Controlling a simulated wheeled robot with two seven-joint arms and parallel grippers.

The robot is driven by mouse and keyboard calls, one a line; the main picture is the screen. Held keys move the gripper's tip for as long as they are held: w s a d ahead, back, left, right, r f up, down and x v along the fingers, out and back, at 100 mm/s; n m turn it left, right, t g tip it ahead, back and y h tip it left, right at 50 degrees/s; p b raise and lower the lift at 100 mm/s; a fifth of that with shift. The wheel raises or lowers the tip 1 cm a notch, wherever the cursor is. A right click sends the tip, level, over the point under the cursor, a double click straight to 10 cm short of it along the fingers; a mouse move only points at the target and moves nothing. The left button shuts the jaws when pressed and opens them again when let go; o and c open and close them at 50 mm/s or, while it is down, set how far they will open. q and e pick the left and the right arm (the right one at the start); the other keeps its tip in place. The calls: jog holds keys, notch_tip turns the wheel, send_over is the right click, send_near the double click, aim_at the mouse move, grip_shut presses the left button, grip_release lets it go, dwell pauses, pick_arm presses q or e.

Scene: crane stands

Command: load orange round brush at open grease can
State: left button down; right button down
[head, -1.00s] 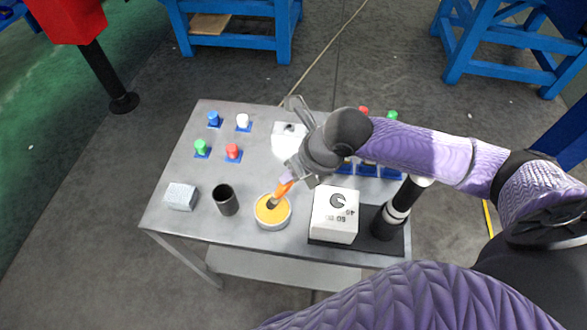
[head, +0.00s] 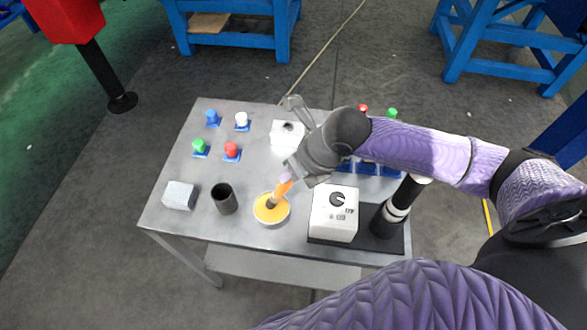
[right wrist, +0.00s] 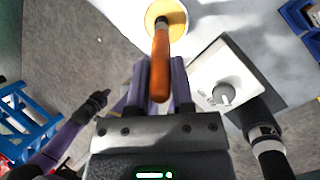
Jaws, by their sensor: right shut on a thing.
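The orange round brush (right wrist: 160,62) is held between the fingers of my right gripper (right wrist: 160,75), which is shut on its handle. In the head view the brush (head: 283,187) slants down to the left, and its dark head is over or in the orange-yellow grease. The open grease can (head: 271,221) stands near the front edge of the table; it also shows at the top of the right wrist view (right wrist: 180,28). Whether the bristles touch the grease cannot be told exactly. My left gripper is not clearly seen.
Beside the can stand a dark cylindrical cup (head: 224,199) and a grey block (head: 180,195). A white box with a dial (head: 334,222) and a black-and-white cylinder (head: 397,208) stand at right. Small coloured pieces, including a red one (head: 232,149), stand on blue bases farther back.

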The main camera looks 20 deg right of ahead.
jog(key=shift+f, duration=0.25)
dwell(0.5)
dwell(0.3)
dwell(0.4)
notch_tip(320, 180, up, 7)
jog(key=p, duration=0.8)
jog(key=shift+r, duration=0.1)
